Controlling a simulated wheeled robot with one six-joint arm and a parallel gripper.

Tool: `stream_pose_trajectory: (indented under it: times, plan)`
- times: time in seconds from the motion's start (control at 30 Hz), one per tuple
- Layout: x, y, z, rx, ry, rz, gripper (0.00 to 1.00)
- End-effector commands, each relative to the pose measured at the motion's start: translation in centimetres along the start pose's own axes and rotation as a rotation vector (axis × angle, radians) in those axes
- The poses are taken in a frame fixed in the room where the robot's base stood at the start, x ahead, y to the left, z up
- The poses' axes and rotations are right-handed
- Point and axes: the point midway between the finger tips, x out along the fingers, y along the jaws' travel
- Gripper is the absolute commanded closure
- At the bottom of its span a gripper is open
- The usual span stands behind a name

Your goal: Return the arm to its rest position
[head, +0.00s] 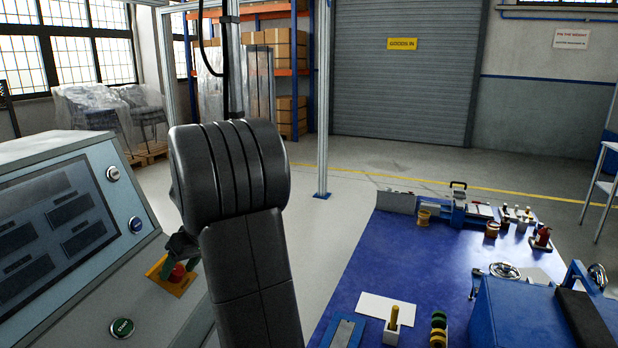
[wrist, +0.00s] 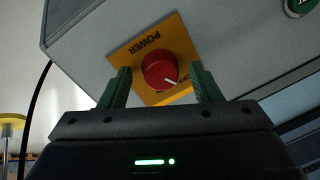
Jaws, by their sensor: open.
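My gripper (wrist: 160,88) is open in the wrist view, with one green finger on each side of a red rotary knob (wrist: 160,70). The knob sits on a yellow plate marked POWER (wrist: 178,32) on a grey control panel (wrist: 85,50). I cannot tell whether the fingers touch the knob. In the head view my dark arm stands in the middle and hides most of the gripper (head: 185,250). The red knob (head: 177,272) and yellow plate (head: 165,280) show just left of the arm.
The grey console (head: 60,300) has a dark screen (head: 55,225) and a green button (head: 122,328). A blue-topped workbench (head: 400,260) with several tools and small parts stands at right. Open floor (head: 330,215) lies between console and bench. A grey post (head: 323,120) rises behind.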

Motion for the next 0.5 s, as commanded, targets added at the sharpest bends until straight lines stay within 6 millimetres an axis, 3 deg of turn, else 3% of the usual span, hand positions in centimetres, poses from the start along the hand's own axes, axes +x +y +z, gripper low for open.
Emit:
stream_pose_trajectory:
  times: [0.5]
  plan:
    - [-0.14, 0.01, -0.03, 0.017, 0.003, 0.0, 0.42]
